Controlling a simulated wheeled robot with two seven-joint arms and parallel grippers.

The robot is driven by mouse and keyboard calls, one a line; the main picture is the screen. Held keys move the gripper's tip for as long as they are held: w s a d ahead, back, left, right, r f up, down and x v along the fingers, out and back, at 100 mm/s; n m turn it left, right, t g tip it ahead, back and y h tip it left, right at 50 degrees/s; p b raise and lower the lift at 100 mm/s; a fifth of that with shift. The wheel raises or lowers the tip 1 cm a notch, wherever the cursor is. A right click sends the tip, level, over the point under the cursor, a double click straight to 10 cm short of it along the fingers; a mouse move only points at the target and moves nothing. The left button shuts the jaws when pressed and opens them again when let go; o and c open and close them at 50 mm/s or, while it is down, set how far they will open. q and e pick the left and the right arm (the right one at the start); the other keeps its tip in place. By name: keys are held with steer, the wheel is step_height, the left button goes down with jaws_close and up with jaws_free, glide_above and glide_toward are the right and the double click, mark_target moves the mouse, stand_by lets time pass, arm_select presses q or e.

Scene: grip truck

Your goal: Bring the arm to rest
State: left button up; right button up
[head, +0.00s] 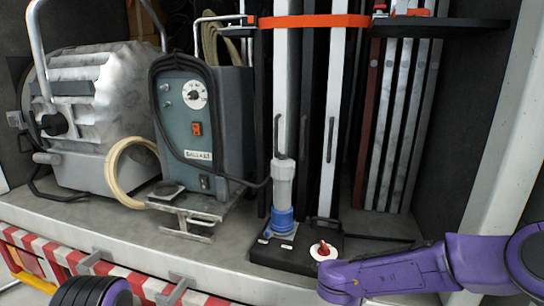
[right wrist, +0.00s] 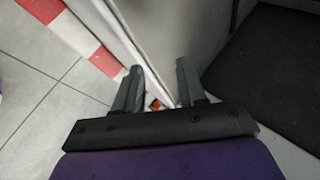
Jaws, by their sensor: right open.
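My right arm (head: 400,272) shows in purple at the lower right of the head view, in front of the truck bed's edge. Its gripper is out of that view. In the right wrist view my right gripper (right wrist: 157,92) is open, with nothing between its two grey fingers. It points down past the bed's edge and the red and white striped strip toward the floor. At the lower left of the head view a dark, ribbed part with purple shows, likely of my own body. My left gripper is not in view.
The truck bed (head: 100,222) holds a large silver lamp (head: 100,100), a grey-green ballast box (head: 190,110) with a cable, and upright poles (head: 335,110) under an orange strap (head: 315,21). A red and white knob (head: 323,250) sits near the front edge. Tiled floor (right wrist: 30,90) is clear.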

steer(key=s+d+f+n+t+y, duration=0.1)
steer(key=s+f+n+t+y, duration=0.1)
steer(key=s+f+n, duration=1.2)
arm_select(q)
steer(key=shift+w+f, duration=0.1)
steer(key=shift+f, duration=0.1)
arm_select(e)
steer(key=s+d+f+n+g, duration=0.1)
steer(key=s+d+f, duration=0.1)
steer(key=s, duration=0.5)
steer(key=s+d+f+n+g+y, duration=0.1)
steer(key=s+f, duration=0.3)
steer(key=s, duration=0.4)
steer(key=s+d+f+n+g, duration=0.2)
steer(key=s+f, duration=0.1)
steer(key=s, duration=0.4)
steer(key=shift+s+d+f+g, duration=0.25)
steer(key=shift+s+d+g, duration=0.05)
steer(key=shift+d+g, duration=0.1)
steer(key=shift+w, duration=0.15)
